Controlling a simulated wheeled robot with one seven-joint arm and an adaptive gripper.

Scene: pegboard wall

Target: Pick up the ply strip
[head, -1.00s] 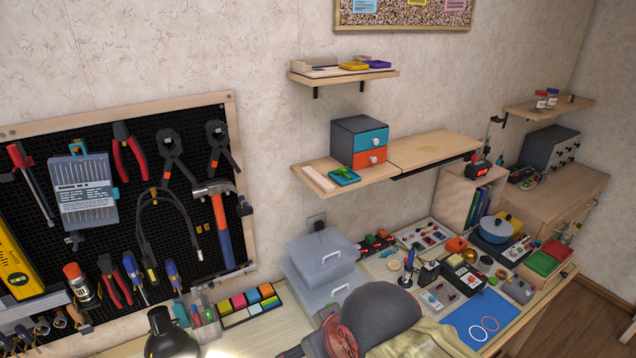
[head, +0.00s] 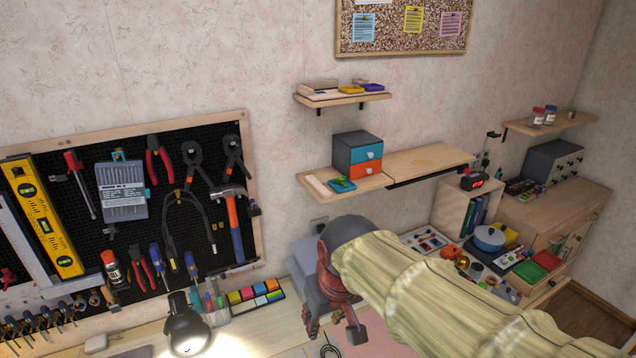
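A pale, flat strip (head: 317,185), which looks like the ply strip, lies at the left end of the middle wall shelf (head: 375,180). It is beside a teal tray with a green item (head: 342,185), in front of the small drawer box. My gripper (head: 334,332) is dark red and hangs over the workbench, below and well apart from the strip. Its fingers point down and are spread, with nothing seen between them. My cream-sleeved arm hides much of the bench on the right.
A higher shelf (head: 345,98) holds a wooden piece and small trays. The tool pegboard (head: 90,180) is on the left. A lit lamp (head: 187,325) stands at the front.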

